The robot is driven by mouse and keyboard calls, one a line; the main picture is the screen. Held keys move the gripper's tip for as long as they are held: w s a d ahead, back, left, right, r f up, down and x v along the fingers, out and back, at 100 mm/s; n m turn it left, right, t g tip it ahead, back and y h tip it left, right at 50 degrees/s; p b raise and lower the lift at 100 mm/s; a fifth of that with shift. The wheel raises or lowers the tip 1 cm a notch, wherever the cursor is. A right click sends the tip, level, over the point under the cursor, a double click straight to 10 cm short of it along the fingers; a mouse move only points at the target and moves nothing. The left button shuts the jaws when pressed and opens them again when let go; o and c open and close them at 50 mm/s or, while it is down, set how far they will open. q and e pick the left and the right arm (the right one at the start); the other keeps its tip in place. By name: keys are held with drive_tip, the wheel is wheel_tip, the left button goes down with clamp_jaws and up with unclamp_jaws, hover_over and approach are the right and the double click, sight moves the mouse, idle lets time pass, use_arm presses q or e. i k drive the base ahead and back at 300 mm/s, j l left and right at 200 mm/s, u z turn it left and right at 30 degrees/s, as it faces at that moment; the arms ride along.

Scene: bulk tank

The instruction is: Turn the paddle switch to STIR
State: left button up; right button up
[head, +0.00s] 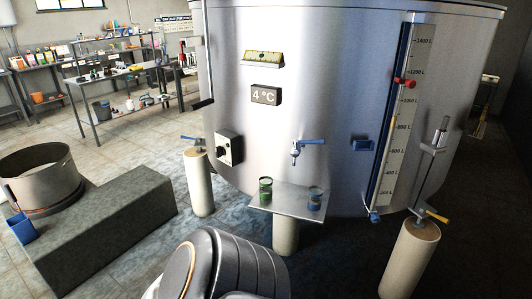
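A large steel tank (320,90) fills the middle and right of the head view. A small box with a dark front (230,148) is fixed low on the tank's left side. It carries a black knob or paddle, which I take as the paddle switch (226,150). Its markings and pointing direction are too small to read. One of my arm links rises at the bottom centre, below and apart from the box. Neither gripper shows.
A shelf (288,201) with a green cup (265,188) and a blue cup (315,197) sits below a blue-handled tap (295,150). A concrete block (105,230) and a round vat (40,178) stand at left. Grey floor shows between block and tank.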

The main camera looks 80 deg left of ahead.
sight(221, 151)
drive_tip(key=u, duration=2.35)
